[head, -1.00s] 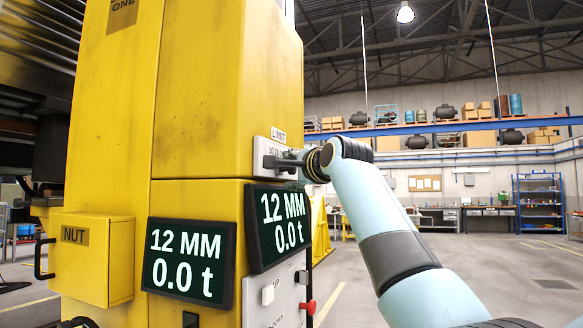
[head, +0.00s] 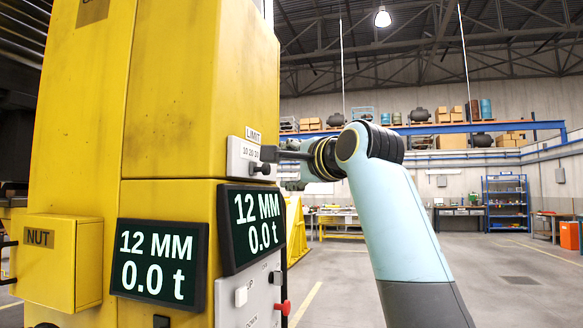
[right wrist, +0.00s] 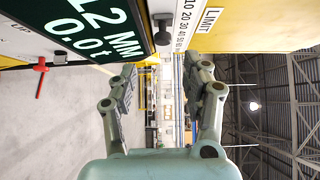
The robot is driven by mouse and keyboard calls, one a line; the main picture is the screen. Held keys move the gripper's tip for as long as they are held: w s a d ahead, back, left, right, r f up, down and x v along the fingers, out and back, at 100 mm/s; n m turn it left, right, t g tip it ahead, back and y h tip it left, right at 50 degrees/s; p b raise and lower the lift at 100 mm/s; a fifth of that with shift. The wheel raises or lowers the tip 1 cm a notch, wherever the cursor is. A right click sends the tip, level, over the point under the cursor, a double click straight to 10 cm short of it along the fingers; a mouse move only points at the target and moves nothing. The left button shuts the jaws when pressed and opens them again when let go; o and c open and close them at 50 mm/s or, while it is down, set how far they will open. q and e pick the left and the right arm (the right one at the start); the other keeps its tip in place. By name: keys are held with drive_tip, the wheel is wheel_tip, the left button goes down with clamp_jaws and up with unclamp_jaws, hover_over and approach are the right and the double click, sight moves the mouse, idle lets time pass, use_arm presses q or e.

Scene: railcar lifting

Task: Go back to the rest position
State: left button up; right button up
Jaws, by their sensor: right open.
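My right gripper (head: 291,171) is beside the right face of the yellow lifting column (head: 185,95), at the height of the white LIMIT plate (head: 240,150). It is partly hidden by its own wrist in the head view. In the right wrist view its two fingers (right wrist: 165,88) are spread apart with nothing between them. The dark limit knob (right wrist: 163,18) is beyond the fingertips, apart from them. It also shows in the head view (head: 267,155). My left gripper is not in view.
Two dark displays, one on the front (head: 158,262) and one at the corner (head: 252,225), read 12 MM and 0.0 t. A yellow NUT box (head: 60,265) juts out left. Open floor lies right.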

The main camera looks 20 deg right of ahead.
drive_tip(key=shift+s+d, duration=0.1)
drive_tip(key=shift+s, duration=0.35)
